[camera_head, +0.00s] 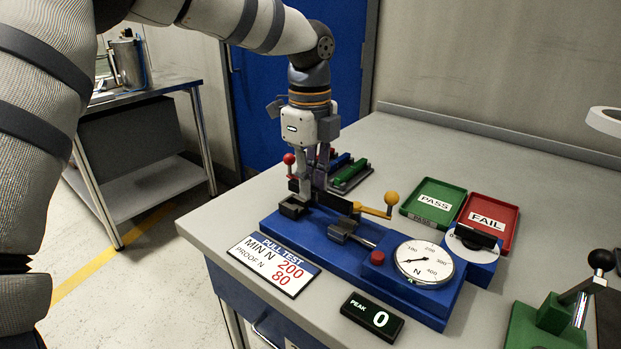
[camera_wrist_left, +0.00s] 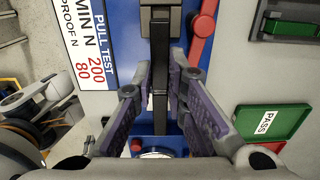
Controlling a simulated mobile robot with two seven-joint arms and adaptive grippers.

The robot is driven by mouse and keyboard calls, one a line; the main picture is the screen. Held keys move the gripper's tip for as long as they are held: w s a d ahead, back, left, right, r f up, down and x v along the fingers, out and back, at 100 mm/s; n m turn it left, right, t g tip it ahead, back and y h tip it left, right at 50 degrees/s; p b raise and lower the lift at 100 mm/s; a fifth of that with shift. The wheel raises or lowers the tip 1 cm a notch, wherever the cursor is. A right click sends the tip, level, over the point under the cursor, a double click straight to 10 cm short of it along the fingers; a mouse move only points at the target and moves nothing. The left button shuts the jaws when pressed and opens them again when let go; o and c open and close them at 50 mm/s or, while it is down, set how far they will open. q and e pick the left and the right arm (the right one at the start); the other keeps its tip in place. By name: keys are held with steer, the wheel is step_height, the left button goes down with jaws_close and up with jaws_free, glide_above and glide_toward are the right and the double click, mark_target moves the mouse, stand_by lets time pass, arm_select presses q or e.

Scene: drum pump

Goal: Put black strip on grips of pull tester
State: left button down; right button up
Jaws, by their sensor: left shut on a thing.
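The blue pull tester (camera_head: 272,222) stands on the bench, with a red-knobbed lever (camera_head: 289,159) and a yellow-knobbed lever (camera_head: 390,199). Its near-left grip (camera_head: 293,208) and its grip by the gauge (camera_head: 343,230) are dark grey blocks. My left gripper (camera_head: 318,184) points down over the tester and is shut on the black strip (camera_head: 337,203). In the left wrist view the strip (camera_wrist_left: 160,80) runs between the fingers, with its far end at the upper grip (camera_wrist_left: 160,18). I cannot tell whether it rests in the grips. My right gripper is not in view.
The gauge (camera_head: 424,262) and peak display (camera_head: 371,318) are at the tester's front. A green PASS tray (camera_head: 434,188) and red FAIL tray (camera_head: 508,197) lie behind it. A limit card (camera_head: 272,264) lies left. A green device (camera_head: 540,325) stands at right.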

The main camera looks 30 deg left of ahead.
mark_target(309, 221)
arm_select(q)
steer(key=shift+w+a, duration=0.1)
steer(key=shift+a, duration=0.05)
steer(key=shift+f, duration=0.1)
stand_by(0.4)
steer(key=shift+f, duration=0.65)
steer(key=shift+f, duration=0.1)
steer(key=shift+f, duration=0.65)
steer(key=shift+s+f, duration=0.2)
steer(key=shift+f, duration=0.45)
steer(key=shift+s+f, duration=0.15)
steer(key=shift+f, duration=0.5)
stand_by(0.5)
steer(key=c, duration=1.5)
jaws_free()
steer(key=shift+c, duration=0.2)
steer(key=shift+w+f, duration=0.1)
steer(key=shift+w+r, duration=0.15)
steer(key=shift+r, duration=0.4)
